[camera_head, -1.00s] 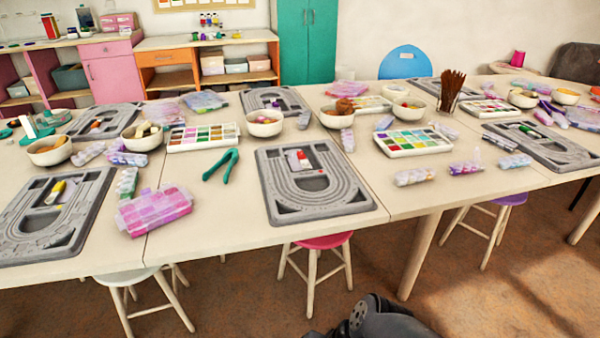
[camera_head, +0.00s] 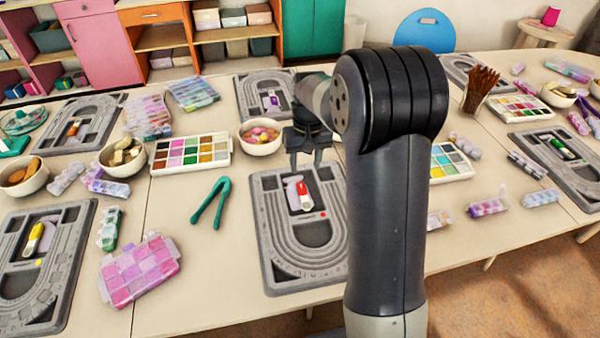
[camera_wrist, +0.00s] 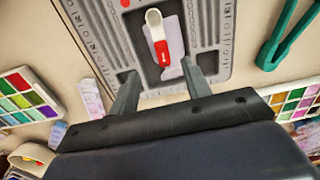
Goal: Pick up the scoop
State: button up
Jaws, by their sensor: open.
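A scoop (camera_head: 304,195) with a red handle lies in the recess of the middle grey bead board (camera_head: 263,215). In the wrist view the scoop (camera_wrist: 161,48) shows a white bowl at the far end and its red handle toward me. My gripper (camera_head: 305,163) is open and empty above the back part of this board. In the wrist view the fingers of my gripper (camera_wrist: 160,68) stand apart to either side of the handle's near end. The fingers do not appear to touch the scoop. My arm hides the board's right side in the head view.
Green tweezers (camera_head: 211,202) and a pink bead box (camera_head: 139,269) lie left of the board. A bead palette (camera_head: 190,154) and a bead bowl (camera_head: 260,136) stand behind. Other boards hold similar scoops, one yellow-handled (camera_head: 35,239). Bare tabletop surrounds the tweezers.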

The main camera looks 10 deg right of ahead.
send_over(303, 190)
jog(key=f, duration=0.5)
jog(key=shift+s+d+f, duration=0.15)
jog(key=shift+s, duration=0.1)
jog(key=shift+w+f, duration=0.15)
jog(key=shift+f, duration=1.2)
jog(key=shift+w+f, duration=0.15)
jog(key=shift+f, duration=1.2)
jog(key=shift+c, duration=0.4)
grip_shut()
jog(key=shift+r, duration=0.1)
